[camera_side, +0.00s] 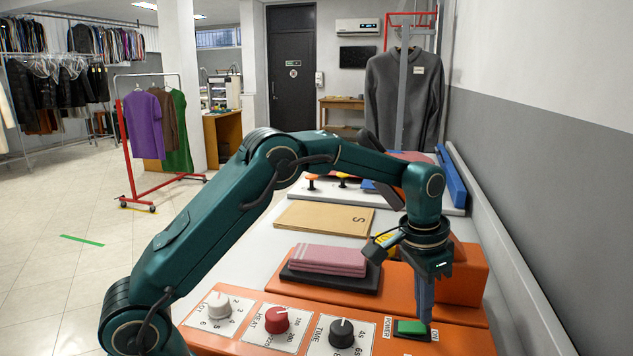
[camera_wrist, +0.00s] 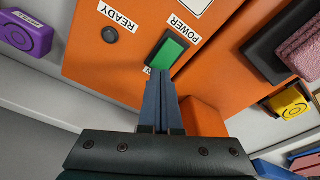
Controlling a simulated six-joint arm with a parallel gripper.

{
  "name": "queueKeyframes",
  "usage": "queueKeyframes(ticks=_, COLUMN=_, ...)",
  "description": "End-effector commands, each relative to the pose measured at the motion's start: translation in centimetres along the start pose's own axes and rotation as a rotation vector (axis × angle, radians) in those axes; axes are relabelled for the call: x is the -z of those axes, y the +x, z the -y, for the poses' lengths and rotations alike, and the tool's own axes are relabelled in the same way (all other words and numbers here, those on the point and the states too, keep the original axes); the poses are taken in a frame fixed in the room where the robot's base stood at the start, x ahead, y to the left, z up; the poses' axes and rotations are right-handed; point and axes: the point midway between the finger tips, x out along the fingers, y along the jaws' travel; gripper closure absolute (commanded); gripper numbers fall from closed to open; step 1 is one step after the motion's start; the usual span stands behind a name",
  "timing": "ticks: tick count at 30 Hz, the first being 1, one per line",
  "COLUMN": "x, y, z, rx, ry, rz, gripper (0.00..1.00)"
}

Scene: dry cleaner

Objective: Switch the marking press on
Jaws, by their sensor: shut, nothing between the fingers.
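The marking press has an orange control panel (camera_side: 465,343) with a green POWER rocker switch (camera_side: 409,327) in a dark frame near its right end. The switch also shows in the wrist view (camera_wrist: 172,50), beside its POWER label. A second label at its near end is mostly hidden. My gripper (camera_side: 426,316) is shut and empty, pointing down. Its fingertips (camera_wrist: 160,74) are at the near end of the switch; I cannot tell whether they touch it. The round READY lamp (camera_wrist: 110,35) looks dark.
A white knob (camera_side: 219,304), red HEAT knob (camera_side: 276,320) and black TIME knob (camera_side: 341,332) line the panel. Folded pink cloth (camera_side: 328,259) lies on a dark pad behind. A tan board (camera_side: 325,218) lies farther back. The wall (camera_side: 545,190) bounds the right side.

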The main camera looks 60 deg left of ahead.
Motion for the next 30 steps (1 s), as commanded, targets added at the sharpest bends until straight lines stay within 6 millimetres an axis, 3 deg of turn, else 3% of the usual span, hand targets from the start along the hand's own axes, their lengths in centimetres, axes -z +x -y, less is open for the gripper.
queueKeyframes(ticks=30, x=-0.3, y=1.5, z=0.0, rx=0.000, ry=0.000, rz=0.002, gripper=1.00)
